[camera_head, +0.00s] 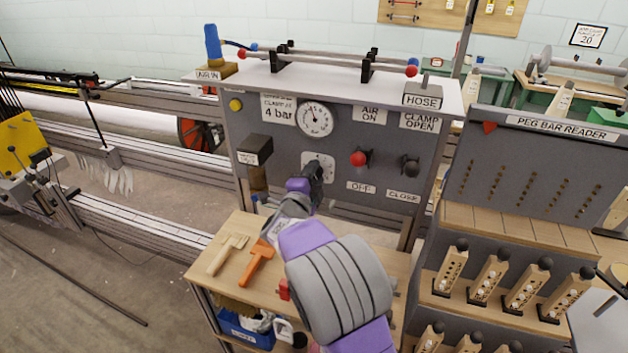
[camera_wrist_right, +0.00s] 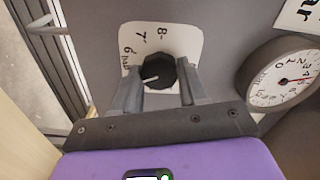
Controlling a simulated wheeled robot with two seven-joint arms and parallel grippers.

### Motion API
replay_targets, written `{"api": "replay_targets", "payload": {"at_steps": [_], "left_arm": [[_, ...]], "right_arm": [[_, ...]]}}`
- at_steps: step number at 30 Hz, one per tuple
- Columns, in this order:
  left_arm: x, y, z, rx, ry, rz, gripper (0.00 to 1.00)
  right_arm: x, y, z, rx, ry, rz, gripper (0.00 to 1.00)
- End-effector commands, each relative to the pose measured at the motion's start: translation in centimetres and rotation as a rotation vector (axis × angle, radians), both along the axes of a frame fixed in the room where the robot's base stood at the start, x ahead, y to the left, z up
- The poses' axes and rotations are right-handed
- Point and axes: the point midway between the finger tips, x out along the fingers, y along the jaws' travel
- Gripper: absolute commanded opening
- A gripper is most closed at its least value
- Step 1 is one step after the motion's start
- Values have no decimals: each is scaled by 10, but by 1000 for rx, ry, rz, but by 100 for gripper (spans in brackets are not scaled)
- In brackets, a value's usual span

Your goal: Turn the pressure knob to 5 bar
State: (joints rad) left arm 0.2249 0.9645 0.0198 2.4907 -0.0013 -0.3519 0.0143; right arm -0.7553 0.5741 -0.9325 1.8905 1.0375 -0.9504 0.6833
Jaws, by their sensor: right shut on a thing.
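The black pressure knob (camera_wrist_right: 158,73) sits on a white scale plate (camera_wrist_right: 185,42) on the grey panel. In the wrist view its white pointer line points left and slightly down, and the figures 6, 7 and 8 show on the plate. The plate (camera_head: 327,161) also shows in the head view, with the knob hidden by my gripper. My right gripper (camera_wrist_right: 160,92) is shut on the knob, one finger on each side. A round pressure gauge (camera_head: 315,118) is above the knob; its exact reading is too small to tell. My left gripper is not in view.
A sign (camera_head: 280,108) reads 4 bar. A red-knobbed lever (camera_head: 359,158) and a black-knobbed lever (camera_head: 410,165) are right of the scale plate. A black box (camera_head: 254,150) juts out at left. An orange tool (camera_head: 257,262) and a wooden brush (camera_head: 228,254) lie on the shelf below.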

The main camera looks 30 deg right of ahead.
Motion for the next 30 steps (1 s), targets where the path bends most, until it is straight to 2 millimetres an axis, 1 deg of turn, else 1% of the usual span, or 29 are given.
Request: {"api": "replay_targets", "payload": {"at_steps": [6,12,30], "left_arm": [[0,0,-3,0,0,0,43],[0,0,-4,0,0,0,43],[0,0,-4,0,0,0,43]], "right_arm": [[0,0,-1,91,-105,0,12],[0,0,0,142,-164,0,12],[0,1,0,164,-194,2,12]]}}
